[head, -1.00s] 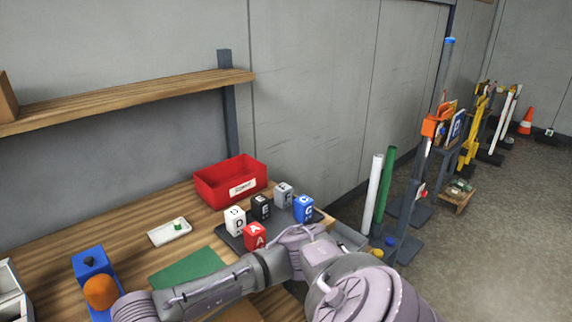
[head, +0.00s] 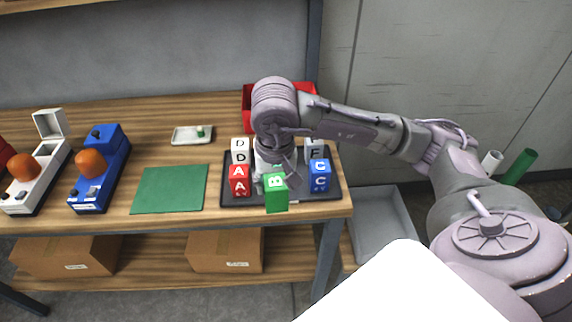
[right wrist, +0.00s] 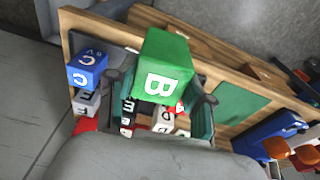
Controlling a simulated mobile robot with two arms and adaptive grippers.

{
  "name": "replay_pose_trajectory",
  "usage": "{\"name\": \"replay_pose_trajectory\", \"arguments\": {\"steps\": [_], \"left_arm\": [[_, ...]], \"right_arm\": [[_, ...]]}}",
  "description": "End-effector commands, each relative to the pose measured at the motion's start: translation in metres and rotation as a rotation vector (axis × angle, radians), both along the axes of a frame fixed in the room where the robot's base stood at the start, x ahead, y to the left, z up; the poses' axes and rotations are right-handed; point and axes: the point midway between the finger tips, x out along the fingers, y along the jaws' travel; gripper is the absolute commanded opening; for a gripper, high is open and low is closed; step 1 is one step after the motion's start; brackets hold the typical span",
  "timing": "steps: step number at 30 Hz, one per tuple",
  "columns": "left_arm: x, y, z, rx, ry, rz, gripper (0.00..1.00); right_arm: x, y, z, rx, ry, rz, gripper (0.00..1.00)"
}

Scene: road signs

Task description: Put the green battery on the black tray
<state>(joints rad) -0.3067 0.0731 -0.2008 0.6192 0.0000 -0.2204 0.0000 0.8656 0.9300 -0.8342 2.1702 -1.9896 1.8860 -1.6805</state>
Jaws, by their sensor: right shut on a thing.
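The green battery (head: 275,194) is a block marked B. My right gripper (head: 277,172) is shut on it and holds it at the front middle of the black tray (head: 235,197), between the red A battery (head: 239,180) and the blue C battery (head: 319,175). Its lower end overlaps the tray's front edge; I cannot tell whether it touches the tray. The right wrist view shows the green battery (right wrist: 163,68) large between the fingers. The white D battery (head: 240,149) and grey F battery (head: 315,151) stand behind. The black E battery (right wrist: 128,108) shows only in the wrist view.
A red bin (head: 247,105) stands behind the tray, partly hidden by my arm. A green mat (head: 169,189) and a small white dish (head: 192,136) lie left of it. Blue (head: 98,170) and white (head: 38,180) devices with orange knobs stand farther left. A grey bin (head: 384,225) is right of the table.

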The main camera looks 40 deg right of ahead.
Motion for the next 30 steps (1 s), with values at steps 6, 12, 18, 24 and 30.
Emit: {"name": "replay_pose_trajectory", "arguments": {"steps": [6, 12, 18, 24, 30], "left_arm": [[0.008, 0.004, 0.004, 0.005, -0.010, 0.001, 0.40], [0.010, 0.009, 0.021, 0.011, -0.013, 0.001, 0.40], [0.010, 0.010, 0.033, 0.013, -0.013, 0.000, 0.40], [0.008, 0.008, 0.037, 0.009, -0.011, -0.001, 0.40], [0.008, 0.004, 0.050, 0.004, -0.010, -0.003, 0.40]], "right_arm": [[0.008, -0.020, 0.017, -0.001, -0.001, -0.091, 0.00], [0.045, -0.042, -0.008, -0.001, 0.001, -0.093, 0.00], [0.079, -0.063, -0.033, -0.003, 0.000, -0.088, 0.00], [0.094, -0.072, -0.045, -0.003, -0.004, -0.084, 0.00], [0.093, -0.073, -0.068, -0.004, 0.001, -0.084, 0.00]]}}
